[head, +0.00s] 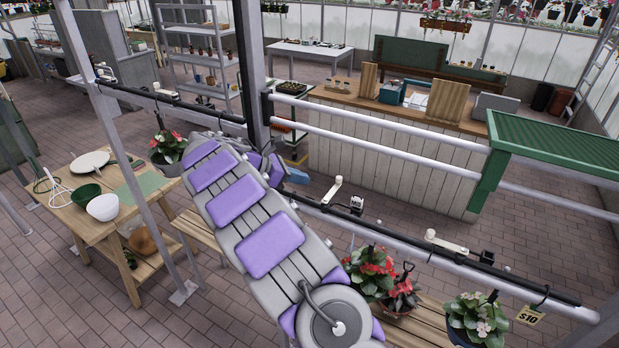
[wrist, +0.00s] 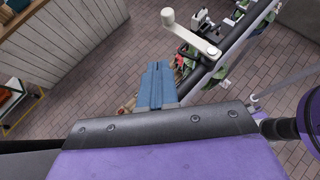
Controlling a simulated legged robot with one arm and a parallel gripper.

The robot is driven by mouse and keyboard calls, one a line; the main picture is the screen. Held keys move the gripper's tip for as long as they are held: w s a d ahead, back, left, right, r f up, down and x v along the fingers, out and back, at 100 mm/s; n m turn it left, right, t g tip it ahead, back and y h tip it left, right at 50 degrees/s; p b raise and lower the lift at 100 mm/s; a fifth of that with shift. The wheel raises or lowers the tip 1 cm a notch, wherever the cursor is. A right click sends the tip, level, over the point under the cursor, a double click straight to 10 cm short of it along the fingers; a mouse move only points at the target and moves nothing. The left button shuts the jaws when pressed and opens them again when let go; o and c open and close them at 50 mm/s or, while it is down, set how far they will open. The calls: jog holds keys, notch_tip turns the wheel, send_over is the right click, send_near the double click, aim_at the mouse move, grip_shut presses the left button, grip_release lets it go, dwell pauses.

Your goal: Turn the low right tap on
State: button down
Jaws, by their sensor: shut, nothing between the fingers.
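My gripper (head: 297,177) shows in the head view as a small blue tip just past the end of my purple and grey arm. In the wrist view its blue fingers (wrist: 157,72) are shut and empty. A cream tap lever (head: 333,190) sits on the low black rail, right of my gripper and apart from it. In the wrist view a lever (wrist: 192,36) with a round knob is ahead and right of the fingertips, not visibly touched. A second cream lever (head: 445,243) is farther right along the rail. I cannot tell which one the task means.
The low black rail (head: 400,238) runs diagonally to the lower right. Potted red flowers (head: 372,272) stand on a bench below it. White pipes (head: 390,155) and a wooden counter (head: 385,135) are behind. A post (head: 250,70) rises near my gripper. Brick floor is open behind the rail.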

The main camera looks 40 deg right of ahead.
jog(key=v, duration=0.8)
jog(key=shift+b, duration=0.4)
jog(key=shift+s+d, duration=0.1)
jog(key=s+a+f+m+y+b, duration=0.2)
jog(key=s+a+f+m+b, duration=0.25)
jog(key=s, duration=0.55)
jog(key=s+a+f+m+y+b, duration=0.2)
jog(key=s+f+m+b, duration=0.3)
jog(key=s+b, duration=0.4)
jog(key=s+a+f+m+y+b, duration=0.2)
jog(key=s+a+f+b, duration=0.3)
jog(key=s+a+f, duration=0.3)
jog(key=s+a+f+m+t+y+b, duration=0.1)
jog(key=s+a+f+m+y+b, duration=0.2)
jog(key=s+f, duration=1)
jog(key=s+a+y+b, duration=0.2)
jog(key=s+a+b, duration=0.1)
jog(key=a, duration=0.2)
jog(key=shift+a+t, duration=0.3)
jog(key=shift+a, duration=0.05)
jog(key=shift+f, duration=0.1)
